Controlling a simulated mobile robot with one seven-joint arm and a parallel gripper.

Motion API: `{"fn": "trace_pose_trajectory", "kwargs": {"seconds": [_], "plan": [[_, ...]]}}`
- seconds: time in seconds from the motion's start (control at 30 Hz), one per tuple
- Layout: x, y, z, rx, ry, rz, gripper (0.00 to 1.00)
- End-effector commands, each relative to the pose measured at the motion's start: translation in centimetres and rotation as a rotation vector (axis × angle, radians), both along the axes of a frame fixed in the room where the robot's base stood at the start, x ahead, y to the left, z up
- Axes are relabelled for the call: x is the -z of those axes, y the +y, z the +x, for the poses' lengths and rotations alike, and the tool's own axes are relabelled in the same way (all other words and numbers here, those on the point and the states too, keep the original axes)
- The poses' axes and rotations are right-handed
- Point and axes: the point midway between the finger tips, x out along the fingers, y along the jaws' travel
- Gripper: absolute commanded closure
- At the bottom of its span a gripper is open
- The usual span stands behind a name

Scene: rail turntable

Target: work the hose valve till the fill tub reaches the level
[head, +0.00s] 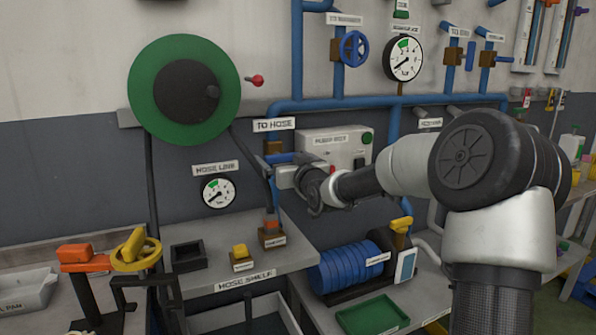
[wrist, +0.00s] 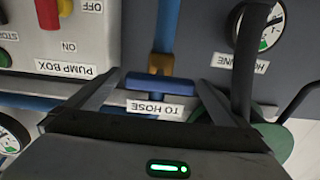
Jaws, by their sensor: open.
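The valve labelled TO HOSE has a blue lever handle (wrist: 155,82) and a brass-brown body (wrist: 160,65) on a blue pipe. In the wrist view, which is upside down, the handle lies crosswise between the fingers of my gripper (wrist: 158,88). My gripper is open, with a gap on both sides of the handle. In the head view the handle (head: 281,158) shows just past my gripper (head: 283,178), under the TO HOSE label (head: 274,124). The HOSE LINE gauge (head: 218,193) is at lower left of it. I cannot make out a fill tub.
A pump box (head: 335,148) with buttons stands right beside my gripper. A green hose reel (head: 222,92) is at upper left. The hose shelf (head: 215,280) below holds small blocks. Blue pipes (head: 390,100) run along the wall.

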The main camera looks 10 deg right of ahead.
Motion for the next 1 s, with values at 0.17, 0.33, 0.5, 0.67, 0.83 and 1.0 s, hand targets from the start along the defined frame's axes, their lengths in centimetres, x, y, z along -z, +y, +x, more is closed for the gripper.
{"fn": "trace_pose_trajectory", "kwargs": {"seconds": [0.17, 0.33, 0.5, 0.67, 0.83, 1.0], "plan": [[-0.2, -1.1, -4.6, 0.004, 0.001, -0.005, 0.0], [-0.2, -1.7, -8.4, 0.002, 0.001, -0.004, 0.0], [-0.1, -2.2, -11.0, 0.001, 0.001, -0.002, 0.0], [-0.1, -2.4, -12.1, 0.001, 0.0, 0.0, 0.0], [0.0, -2.4, -12.2, 0.0, 0.0, 0.002, 0.0], [0.0, -2.4, -12.2, 0.0, 0.002, 0.002, 0.0]]}}
